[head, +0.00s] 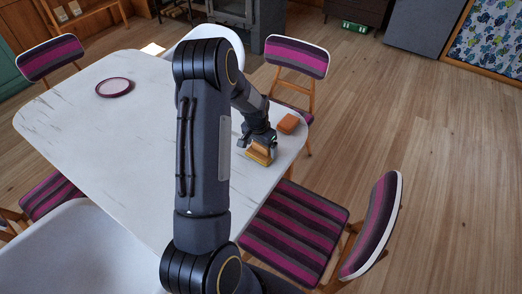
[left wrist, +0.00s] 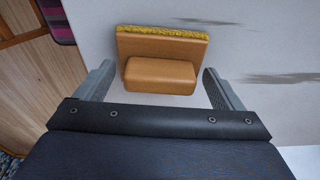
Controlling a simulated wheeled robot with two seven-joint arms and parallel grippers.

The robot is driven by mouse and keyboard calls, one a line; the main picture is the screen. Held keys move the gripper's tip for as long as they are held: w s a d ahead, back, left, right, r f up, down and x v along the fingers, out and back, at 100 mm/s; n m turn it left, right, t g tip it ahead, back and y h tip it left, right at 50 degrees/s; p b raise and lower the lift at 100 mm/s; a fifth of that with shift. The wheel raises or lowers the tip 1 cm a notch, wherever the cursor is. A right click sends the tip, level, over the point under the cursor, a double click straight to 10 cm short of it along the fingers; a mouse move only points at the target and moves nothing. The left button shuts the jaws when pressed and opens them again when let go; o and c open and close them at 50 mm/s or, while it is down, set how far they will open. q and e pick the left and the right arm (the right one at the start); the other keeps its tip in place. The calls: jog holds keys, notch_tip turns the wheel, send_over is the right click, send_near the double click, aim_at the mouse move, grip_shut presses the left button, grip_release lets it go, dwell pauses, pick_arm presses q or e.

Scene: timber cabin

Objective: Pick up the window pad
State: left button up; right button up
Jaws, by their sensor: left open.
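The window pad (head: 259,155) lies on the white table near its right edge. It has an orange-brown back with a raised block handle and a yellow fuzzy strip along one side. It also shows in the left wrist view (left wrist: 160,50). My left gripper (head: 257,141) is over the pad. In the left wrist view its two fingers (left wrist: 159,88) stand open on either side of the handle, with a gap at each side. The gripper hides part of the pad in the head view. My right gripper is not in view.
An orange-brown block (head: 289,123) lies on the table (head: 75,115) just beyond the pad, near the edge. A dark red plate (head: 114,87) is at the far left of the table. Striped chairs (head: 297,57) stand around it. My arm hides the table's middle.

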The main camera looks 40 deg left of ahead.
pick_arm(q)
jog(key=shift+c, duration=0.3)
jog(key=c, duration=0.6)
jog(key=shift+o, duration=0.2)
jog(key=shift+r, duration=0.1)
jog(key=shift+r, duration=0.6)
jog(key=s+d+r+b, duration=0.2)
jog(key=s+d+r, duration=0.4)
jog(key=d+r, duration=0.5)
jog(key=shift+s+d+r, duration=0.2)
jog(key=shift+d+r, duration=0.1)
jog(key=shift+d, duration=0.45)
